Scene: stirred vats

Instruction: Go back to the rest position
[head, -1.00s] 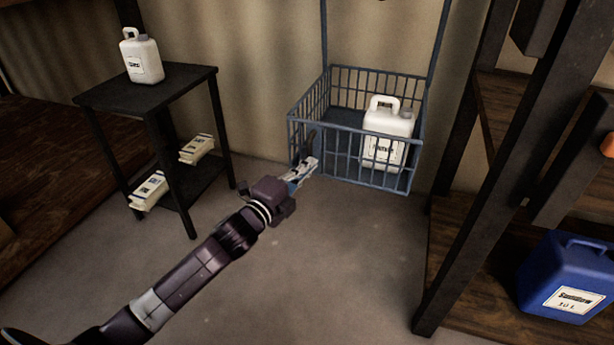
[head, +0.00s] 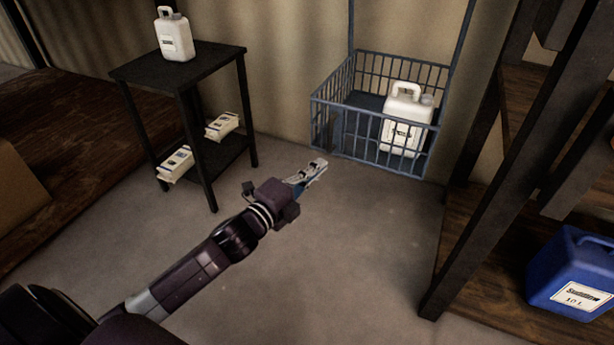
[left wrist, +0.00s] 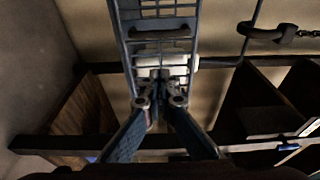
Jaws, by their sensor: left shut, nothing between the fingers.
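My left gripper (head: 316,168) is shut and empty, held out over the floor in front of the blue wire basket (head: 372,158) in the head view. Its fingers (left wrist: 160,98) also show closed together in the left wrist view, with basket bars (left wrist: 158,30) beyond them. A white jug (head: 406,122) stands upright inside the basket, apart from the gripper. My right gripper is in neither view.
A dark stand (head: 185,72) at left bears a white jug (head: 174,36), with labelled packs (head: 176,163) on its lower shelf. A wooden rack (head: 480,215) at right holds a blue canister (head: 573,277). The floor (head: 330,270) between is clear.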

